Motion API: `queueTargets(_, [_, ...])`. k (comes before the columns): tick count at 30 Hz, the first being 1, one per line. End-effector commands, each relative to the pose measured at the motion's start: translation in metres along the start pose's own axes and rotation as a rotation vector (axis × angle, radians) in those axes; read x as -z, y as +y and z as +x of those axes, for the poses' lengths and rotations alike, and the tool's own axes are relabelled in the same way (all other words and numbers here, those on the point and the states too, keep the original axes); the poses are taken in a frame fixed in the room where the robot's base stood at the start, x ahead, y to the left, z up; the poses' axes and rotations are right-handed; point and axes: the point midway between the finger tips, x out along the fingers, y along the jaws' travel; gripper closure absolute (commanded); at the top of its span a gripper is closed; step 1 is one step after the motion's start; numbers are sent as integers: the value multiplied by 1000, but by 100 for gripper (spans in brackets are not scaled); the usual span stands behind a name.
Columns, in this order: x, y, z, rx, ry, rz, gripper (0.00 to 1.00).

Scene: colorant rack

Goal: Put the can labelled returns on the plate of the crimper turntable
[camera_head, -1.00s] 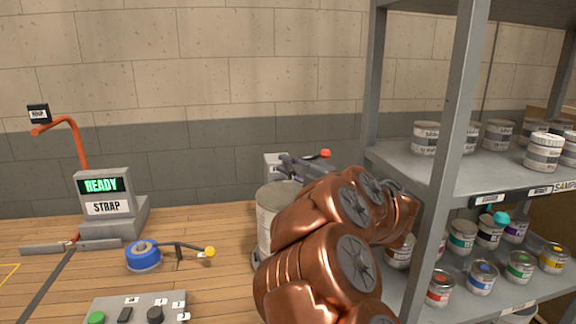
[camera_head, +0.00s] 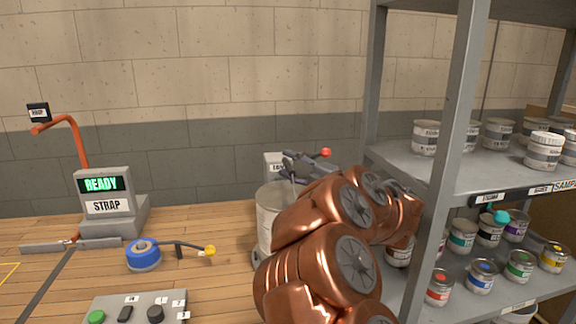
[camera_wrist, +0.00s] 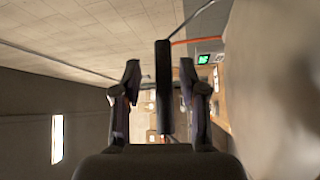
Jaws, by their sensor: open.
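A large pale can (camera_head: 268,215) stands upright on the bench behind my arm. My arm hides its right side, and I cannot read a label on it. A dark base edge (camera_head: 256,257) shows at its foot; I cannot tell whether this is the turntable plate. Behind the can is a grey device (camera_head: 273,161) with a partly covered label. A red ball knob (camera_head: 325,153) shows beside it. My gripper (camera_head: 296,166) is above the can's top, near the device. In the wrist view my gripper (camera_wrist: 160,85) has its fingers apart, with a dark bar (camera_wrist: 163,110) showing between them.
A grey shelf (camera_head: 455,172) with several labelled cans stands close to my arm's right; its post (camera_head: 455,150) is very near.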

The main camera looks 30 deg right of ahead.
Motion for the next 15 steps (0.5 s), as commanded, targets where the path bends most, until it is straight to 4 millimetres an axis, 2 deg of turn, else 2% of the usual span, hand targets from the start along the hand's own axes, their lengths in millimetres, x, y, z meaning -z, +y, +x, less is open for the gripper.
queueTargets(9, [-2, -2, -47, -1, -7, 0, 58])
queueTargets(15, [-2, -1, -62, -1, -4, 0, 58])
